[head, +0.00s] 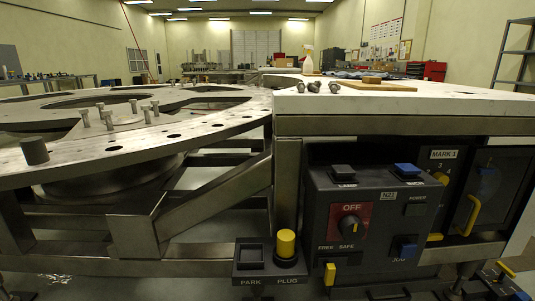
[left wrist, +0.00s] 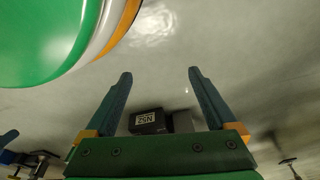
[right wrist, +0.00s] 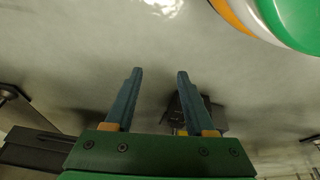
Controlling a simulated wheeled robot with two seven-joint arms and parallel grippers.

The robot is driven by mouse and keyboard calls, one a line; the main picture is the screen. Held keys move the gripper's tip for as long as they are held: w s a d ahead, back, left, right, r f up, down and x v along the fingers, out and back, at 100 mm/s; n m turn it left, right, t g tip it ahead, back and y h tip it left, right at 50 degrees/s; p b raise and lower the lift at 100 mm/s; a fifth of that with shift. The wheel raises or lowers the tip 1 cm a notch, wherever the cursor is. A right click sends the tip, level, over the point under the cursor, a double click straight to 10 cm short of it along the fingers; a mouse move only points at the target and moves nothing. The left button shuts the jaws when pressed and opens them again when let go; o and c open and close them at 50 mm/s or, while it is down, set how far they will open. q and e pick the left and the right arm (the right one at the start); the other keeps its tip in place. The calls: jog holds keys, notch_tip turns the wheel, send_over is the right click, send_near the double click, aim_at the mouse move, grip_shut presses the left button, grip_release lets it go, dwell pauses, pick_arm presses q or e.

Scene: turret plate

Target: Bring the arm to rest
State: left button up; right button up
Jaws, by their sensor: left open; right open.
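My left gripper (left wrist: 160,78) shows in the left wrist view with its two teal fingers spread apart and nothing between the tips. My right gripper (right wrist: 158,76) shows in the right wrist view, also spread and empty. Both point over bare grey floor. Neither gripper is seen in the head view. Past the base of the left fingers, a small dark box with a white label (left wrist: 148,121) is partly hidden by the gripper body. A dark block (right wrist: 190,108) lies partly behind one right finger. Neither gripper visibly touches anything.
A large metal turret plate (head: 200,126) with upright bolts fills the left. A white-topped bench (head: 430,103) stands right, carrying a spray bottle (head: 308,60). Below are a control box (head: 385,180) with an OFF/SAFE knob and a PARK/PLUG holder (head: 270,268) with a yellow plug (head: 286,244).

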jog(key=s+f+g, duration=0.2)
jog(key=s, duration=0.3)
pick_arm(q)
jog(key=s+a+r+p, duration=0.1)
jog(key=s+r+p, duration=0.4)
jog(key=r+p, duration=0.8)
jog(key=s+r+g+p, duration=0.1)
jog(key=s+r+p, duration=0.5)
jog(key=r+p, duration=0.8)
jog(key=shift+s+a+p, duration=0.15)
jog(key=shift+a+p, duration=0.25)
jog(key=shift+p, duration=3.5)
pick_arm(e)
jog(key=s+d+r, duration=0.1)
jog(key=s+r, duration=0.4)
jog(key=r, duration=0.8)
jog(key=s+d+r, duration=0.1)
jog(key=s+r, duration=0.4)
jog(key=r, duration=0.9)
jog(key=shift+s+n+g, duration=0.15)
jog(key=shift+n+g, duration=0.15)
jog(key=shift+g, duration=0.1)
jog(key=shift+r, duration=0.1)
